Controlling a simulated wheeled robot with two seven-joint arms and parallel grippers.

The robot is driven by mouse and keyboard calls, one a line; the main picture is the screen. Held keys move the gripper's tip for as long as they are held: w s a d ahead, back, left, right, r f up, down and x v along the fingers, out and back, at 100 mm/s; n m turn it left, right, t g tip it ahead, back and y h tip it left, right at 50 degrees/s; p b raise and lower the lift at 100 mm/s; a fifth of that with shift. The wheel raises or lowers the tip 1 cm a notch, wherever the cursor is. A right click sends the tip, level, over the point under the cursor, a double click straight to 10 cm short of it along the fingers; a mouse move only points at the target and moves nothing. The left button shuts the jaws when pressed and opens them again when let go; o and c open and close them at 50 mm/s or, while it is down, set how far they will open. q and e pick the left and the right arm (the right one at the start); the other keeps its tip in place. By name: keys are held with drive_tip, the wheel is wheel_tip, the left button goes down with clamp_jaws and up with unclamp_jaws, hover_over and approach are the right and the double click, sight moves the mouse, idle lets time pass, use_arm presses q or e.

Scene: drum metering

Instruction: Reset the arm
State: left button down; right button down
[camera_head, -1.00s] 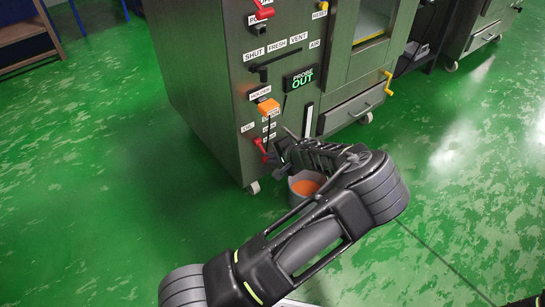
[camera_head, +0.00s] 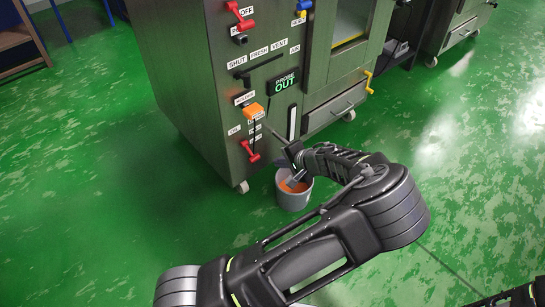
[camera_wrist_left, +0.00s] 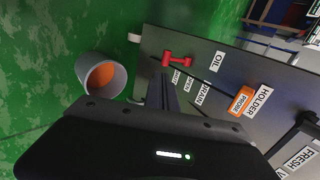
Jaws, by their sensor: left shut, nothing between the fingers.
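In the left wrist view the shut, empty fingers (camera_wrist_left: 162,92) point toward the machine's panel. They are close to the red oil handle (camera_wrist_left: 177,59), which also shows in the head view (camera_head: 250,151); they look apart from it. A grey bucket (camera_head: 292,196) with orange contents stands on the floor below the gripper. An orange probe block (camera_head: 250,113) sits at the holder. Only a dark piece of my right arm shows at the lower right.
The panel carries a probe display (camera_head: 285,82) reading OUT, a vent lever (camera_head: 243,76) and a red upper handle (camera_head: 241,20). A drawer (camera_head: 335,108) and a yellow handle (camera_head: 368,80) are to the right. Green floor is open on the left.

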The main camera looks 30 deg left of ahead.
use_arm(q)
drive_tip(key=shift+s+d+r, duration=0.1)
drive_tip(key=shift+d, duration=0.15)
idle(0.3)
